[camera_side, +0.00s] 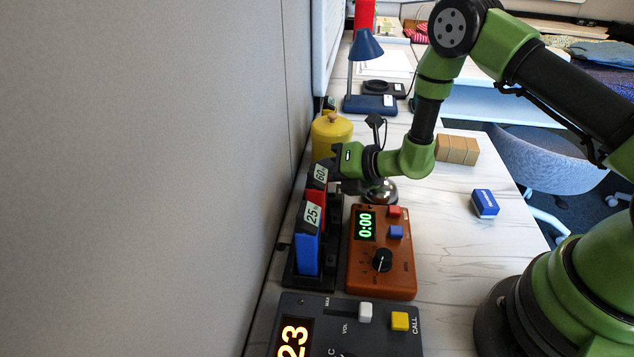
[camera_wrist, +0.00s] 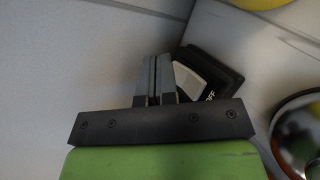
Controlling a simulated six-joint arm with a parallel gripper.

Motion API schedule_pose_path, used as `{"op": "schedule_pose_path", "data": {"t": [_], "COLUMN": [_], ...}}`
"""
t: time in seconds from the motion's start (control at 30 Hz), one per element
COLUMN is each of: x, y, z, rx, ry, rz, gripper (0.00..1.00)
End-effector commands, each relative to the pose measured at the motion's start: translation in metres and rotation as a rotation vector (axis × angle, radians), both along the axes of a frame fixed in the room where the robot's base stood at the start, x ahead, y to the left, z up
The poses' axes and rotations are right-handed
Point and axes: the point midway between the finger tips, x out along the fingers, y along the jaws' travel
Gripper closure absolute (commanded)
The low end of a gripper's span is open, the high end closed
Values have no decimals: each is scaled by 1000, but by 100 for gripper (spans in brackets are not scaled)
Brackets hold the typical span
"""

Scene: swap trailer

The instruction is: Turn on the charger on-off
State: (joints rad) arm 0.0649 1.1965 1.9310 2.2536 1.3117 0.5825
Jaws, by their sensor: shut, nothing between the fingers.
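The black charger (camera_side: 332,268) stands along the wall at the left, holding upright batteries: a blue one labelled 25 (camera_side: 308,245), a red one (camera_side: 317,203) and one labelled 60 (camera_side: 317,176). In the wrist view the on-off switch shows as a pale rocker (camera_wrist: 188,78) in a black housing, with "OFF" lettering beside it. My gripper (camera_wrist: 158,62) is shut and empty, its fingertips just left of the rocker and overlapping its edge in view. I cannot tell whether they touch. In the side view my gripper (camera_side: 338,167) is at the charger's far end, its fingertips hidden.
The wall (camera_side: 210,180) is close on the left. An orange timer (camera_side: 397,274) is beside the charger, a grey call panel (camera_side: 370,340) in front. A yellow canister (camera_side: 332,135) and a silver dome (camera_side: 381,192) stand near my gripper. The table at right is mostly clear.

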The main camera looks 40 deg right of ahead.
Motion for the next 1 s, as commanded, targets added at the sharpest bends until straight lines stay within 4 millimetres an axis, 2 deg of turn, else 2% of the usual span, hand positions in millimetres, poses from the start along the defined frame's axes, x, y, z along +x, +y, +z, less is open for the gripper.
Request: {"op": "schedule_pose_path", "data": {"t": [1.0], "x": [2], "y": [2], "z": [-6], "rx": [0], "ry": [0], "rz": [0], "gripper": [100]}}
